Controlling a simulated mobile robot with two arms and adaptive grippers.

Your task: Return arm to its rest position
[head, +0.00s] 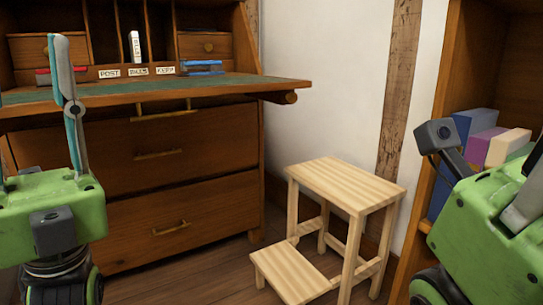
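My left gripper (40,100) is at the left edge, in front of the wooden desk (190,185). One teal and grey finger points upward and overlaps the desktop in the picture. Only a sliver of the other finger shows at the frame edge, well apart from the first, and nothing shows between them. My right gripper (522,205) is at the right edge, in front of the bookcase. Its green body and a grey finger part are in view, but its fingertips are cut off by the frame.
A pale wooden step stool (345,185) stands on the floor between my grippers. The desk holds labelled cubbies, blue books (203,67) and a red item (58,75). A bookcase (473,60) with several books (507,146) stands at right. Some bare floor lies left of the stool.

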